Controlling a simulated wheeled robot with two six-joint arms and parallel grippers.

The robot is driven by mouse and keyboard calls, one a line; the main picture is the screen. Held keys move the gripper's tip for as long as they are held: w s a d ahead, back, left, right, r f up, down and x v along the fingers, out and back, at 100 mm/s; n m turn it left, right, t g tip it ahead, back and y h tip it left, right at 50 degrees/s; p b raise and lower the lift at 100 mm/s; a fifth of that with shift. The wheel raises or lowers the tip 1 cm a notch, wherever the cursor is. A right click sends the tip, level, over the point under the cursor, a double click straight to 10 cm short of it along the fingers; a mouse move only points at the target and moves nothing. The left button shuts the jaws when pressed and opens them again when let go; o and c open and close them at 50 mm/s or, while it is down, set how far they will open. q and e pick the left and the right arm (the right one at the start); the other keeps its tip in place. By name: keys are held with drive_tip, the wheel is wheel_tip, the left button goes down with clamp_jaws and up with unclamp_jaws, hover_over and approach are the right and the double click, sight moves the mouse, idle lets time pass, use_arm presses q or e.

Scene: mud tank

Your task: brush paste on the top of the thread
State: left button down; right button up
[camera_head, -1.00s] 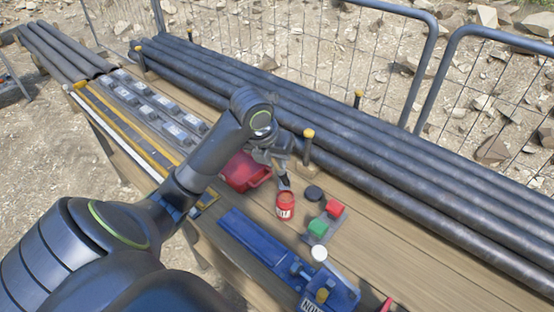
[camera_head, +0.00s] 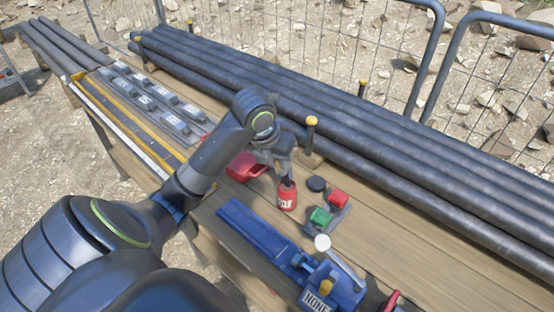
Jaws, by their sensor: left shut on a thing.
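A red paste can (camera_head: 287,197) with a white label stands on the wooden bench. My left gripper (camera_head: 285,178) is directly over the can's mouth, shut on what looks like a brush. The brush is mostly hidden by the gripper and the can, so I cannot tell how deep its tip is. A blue clamp-like device (camera_head: 262,238) with a "NONE" label lies along the front of the bench. I cannot make out a thread in this view. My right gripper is not in view.
A red container (camera_head: 244,167) sits left. Long dark pipes (camera_head: 420,165) line the back.

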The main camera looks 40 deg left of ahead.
use_arm(q)
drive_tip(key=shift+f+b, duration=0.45)
drive_tip(key=shift+f, duration=0.15)
idle(0.7)
idle(1.0)
wheel_tip(320, 180, up, 7)
drive_tip(key=p, duration=0.6)
drive_tip(key=shift+p, duration=0.35)
drive_tip(key=shift+f, duration=0.15)
